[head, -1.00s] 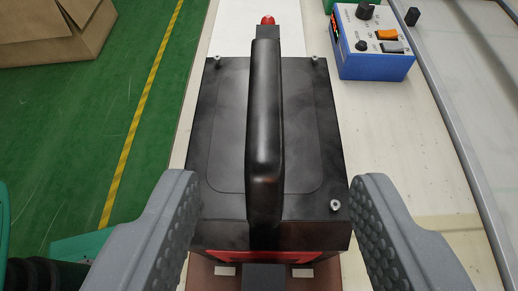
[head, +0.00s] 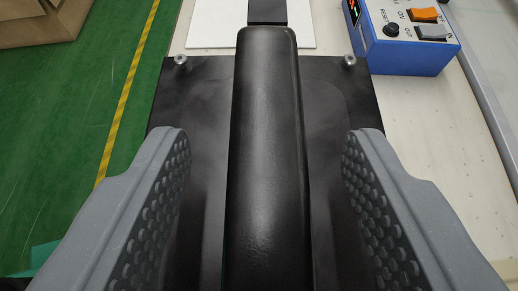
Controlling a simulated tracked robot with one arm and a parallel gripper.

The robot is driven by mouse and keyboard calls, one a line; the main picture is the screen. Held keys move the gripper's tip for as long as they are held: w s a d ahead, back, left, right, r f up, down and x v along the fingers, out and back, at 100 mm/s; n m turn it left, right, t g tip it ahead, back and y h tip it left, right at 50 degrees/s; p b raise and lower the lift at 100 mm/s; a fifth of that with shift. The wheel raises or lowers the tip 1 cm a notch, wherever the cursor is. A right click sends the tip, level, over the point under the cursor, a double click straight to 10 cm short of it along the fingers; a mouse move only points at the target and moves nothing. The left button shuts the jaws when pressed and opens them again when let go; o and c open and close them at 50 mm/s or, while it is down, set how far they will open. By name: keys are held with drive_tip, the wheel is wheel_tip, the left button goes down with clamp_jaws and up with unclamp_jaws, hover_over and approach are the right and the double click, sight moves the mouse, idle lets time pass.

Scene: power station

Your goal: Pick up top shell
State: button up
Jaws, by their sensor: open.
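The top shell (head: 206,100) is a black box cover with a thick, rounded black handle (head: 268,150) running lengthwise along its middle. Two silver screws show at its far corners, the left screw (head: 180,62) and the right screw (head: 349,61). My gripper (head: 266,145) is open, with one grey, dimpled finger on each side of the handle. Gaps show between both fingers and the handle. The near end of the shell and handle is cut off by the bottom of the picture.
A blue control box (head: 405,45) with switches stands at the upper right on the pale bench (head: 440,110). A white plate (head: 211,25) lies beyond the shell. A cardboard box (head: 40,20) is at the upper left on the green floor (head: 70,120), near a yellow-black line.

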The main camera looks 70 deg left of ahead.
drive_tip(key=shift+x, duration=1.05)
clamp_jaws()
drive_tip(key=shift+r, duration=0.1)
